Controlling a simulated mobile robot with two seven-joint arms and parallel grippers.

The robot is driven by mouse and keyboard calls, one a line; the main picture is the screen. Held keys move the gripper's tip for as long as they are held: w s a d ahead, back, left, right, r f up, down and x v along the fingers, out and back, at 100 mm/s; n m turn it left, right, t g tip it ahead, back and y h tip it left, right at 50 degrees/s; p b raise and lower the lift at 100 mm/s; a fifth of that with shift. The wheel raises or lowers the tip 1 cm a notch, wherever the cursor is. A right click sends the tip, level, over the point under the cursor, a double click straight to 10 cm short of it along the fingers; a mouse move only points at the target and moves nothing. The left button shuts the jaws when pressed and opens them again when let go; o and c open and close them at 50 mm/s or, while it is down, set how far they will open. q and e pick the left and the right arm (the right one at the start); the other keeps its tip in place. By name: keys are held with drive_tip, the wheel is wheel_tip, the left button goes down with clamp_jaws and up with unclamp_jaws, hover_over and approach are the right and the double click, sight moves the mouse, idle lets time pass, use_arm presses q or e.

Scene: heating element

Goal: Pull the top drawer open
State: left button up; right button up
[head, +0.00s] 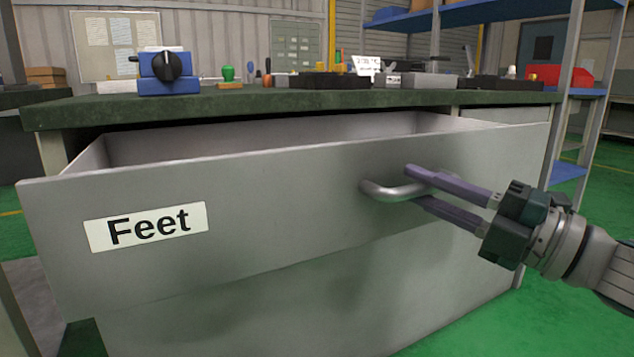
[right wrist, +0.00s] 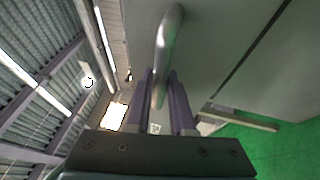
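The top drawer (head: 290,215) is a grey metal drawer with a "Feet" label (head: 146,226) on its front. It stands pulled out from under the dark green worktop, and its inside shows behind the front panel. Its curved metal handle (head: 385,191) is on the right part of the front; it also shows in the right wrist view (right wrist: 168,35). My right gripper (head: 425,188) comes in from the right, with one finger above the handle bar and one below. In the right wrist view its purple fingers (right wrist: 160,90) close around the bar. My left gripper is not in view.
The worktop (head: 300,101) carries a blue box with a black knob (head: 165,70), a green stamp-like piece (head: 228,73) and several dark trays. Blue shelving (head: 480,13) stands at the back right. Green floor (head: 610,190) is clear at the right.

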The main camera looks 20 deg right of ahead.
drive_tip(key=o, duration=0.4)
drive_tip(key=shift+s, duration=0.1)
drive_tip(key=shift+s+d+f, duration=0.1)
drive_tip(key=shift+s+d, duration=0.15)
drive_tip(key=shift+s, duration=0.05)
drive_tip(key=p+v, duration=0.1)
drive_tip(key=v, duration=0.8)
